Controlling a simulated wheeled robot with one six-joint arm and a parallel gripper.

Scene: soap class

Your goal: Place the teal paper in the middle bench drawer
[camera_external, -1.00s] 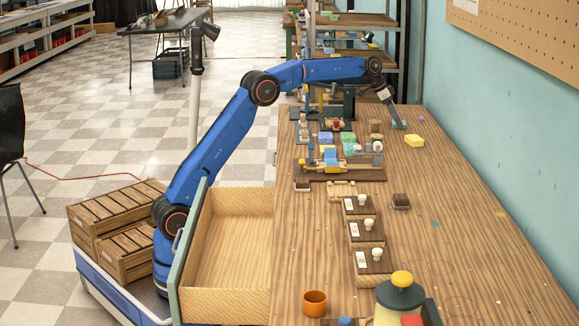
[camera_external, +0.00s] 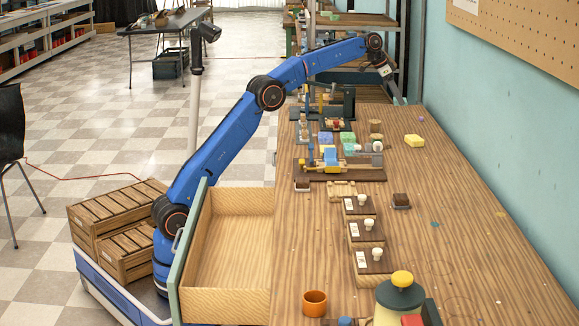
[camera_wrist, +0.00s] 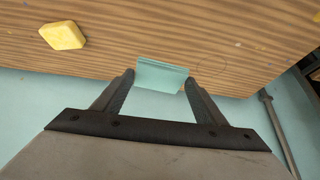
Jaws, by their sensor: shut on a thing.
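The teal paper (camera_wrist: 160,75) is a small folded-looking piece between my fingertips in the wrist view. My gripper (camera_wrist: 158,82) is shut on it and holds it over the bench's edge region. In the external view my gripper (camera_external: 396,95) is at the far end of the bench, raised off the top; the paper is too small to make out clearly there. An open wooden drawer (camera_external: 228,302) with a green front juts from the bench's left side, in front of my arm's base. Its inside looks empty.
A yellow block (camera_external: 414,141) lies on the bench (camera_external: 455,230) near my gripper. A toy machine (camera_external: 335,160), coloured blocks, dark knobbed boxes (camera_external: 366,230), an orange cup (camera_external: 315,303) and a yellow-topped pot (camera_external: 400,295) stand along the bench. The teal wall borders the right.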

